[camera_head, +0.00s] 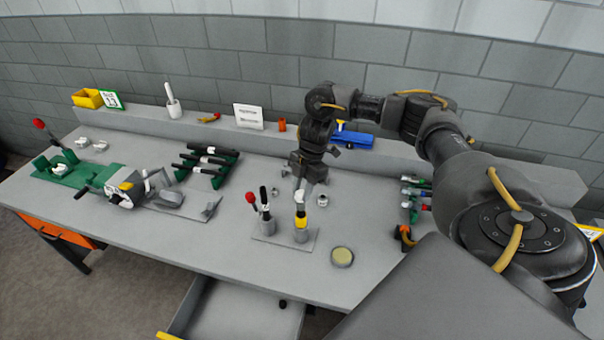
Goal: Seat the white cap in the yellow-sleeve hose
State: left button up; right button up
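The yellow-sleeve hose (301,220) stands upright in a grey cylindrical holder (300,235) on a flat grey plate. My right gripper (303,186) points down just above the hose's top. A small whitish piece (300,196) shows between the fingertips and the yellow sleeve; it is too small to tell whether it is the white cap, or whether it touches the hose. Whether the fingers are shut on it cannot be told. A small white ring-like part (322,200) lies on the table just right of the gripper. My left gripper is not in view.
Black-handled tools (265,205), one beside a red ball, stand left of the hose on the same plate (265,238). A round yellowish disc (342,257) lies in front. A green rack with black hoses (205,165) is left. An open drawer (240,310) juts out below.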

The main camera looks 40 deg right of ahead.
jog(key=o, duration=0.4)
jog(key=shift+o, duration=0.2)
jog(key=v, duration=1.1)
jog(key=shift+f, duration=0.1)
